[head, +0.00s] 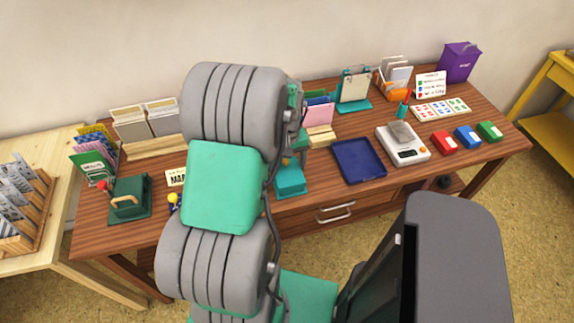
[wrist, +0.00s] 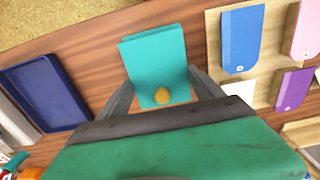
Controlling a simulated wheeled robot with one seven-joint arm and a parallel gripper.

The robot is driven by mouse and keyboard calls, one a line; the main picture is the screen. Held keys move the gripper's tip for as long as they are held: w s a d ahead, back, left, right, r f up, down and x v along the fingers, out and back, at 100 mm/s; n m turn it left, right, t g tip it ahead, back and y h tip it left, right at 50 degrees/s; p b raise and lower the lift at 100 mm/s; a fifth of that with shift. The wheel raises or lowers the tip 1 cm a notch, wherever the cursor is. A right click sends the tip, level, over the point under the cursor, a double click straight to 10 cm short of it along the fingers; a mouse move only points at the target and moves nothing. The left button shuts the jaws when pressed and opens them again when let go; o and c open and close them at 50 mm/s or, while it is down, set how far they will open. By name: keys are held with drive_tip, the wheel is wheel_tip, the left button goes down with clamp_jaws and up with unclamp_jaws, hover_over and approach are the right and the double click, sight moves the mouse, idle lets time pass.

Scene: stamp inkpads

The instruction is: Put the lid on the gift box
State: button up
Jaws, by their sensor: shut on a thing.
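In the head view, the teal gift box (head: 290,184) stands near the front edge of the desk, just right of my arm. In the wrist view, a teal lid with a round orange knob (wrist: 162,95) is between the two fingers of my gripper (wrist: 161,77). The fingers are at its left and right sides, and the gripper is shut on it. Teal surface fills the space ahead of the knob; I cannot tell there where lid and box separate. In the head view my arm hides most of the gripper.
A dark blue tray (head: 359,161) lies right of the box, with a scale (head: 403,144) beyond it. Several inkpads, including a red one (head: 443,143), sit farther right. In the wrist view, a board with coloured tags (wrist: 242,40) lies right of the teal surface. Bare wood separates box and tray.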

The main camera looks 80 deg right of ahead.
drive_tip(key=shift+f, duration=0.1)
idle(0.3)
drive_tip(key=o, duration=1.4)
drive_tip(key=shift+r+p, duration=2.55)
drive_tip(key=shift+r, duration=1)
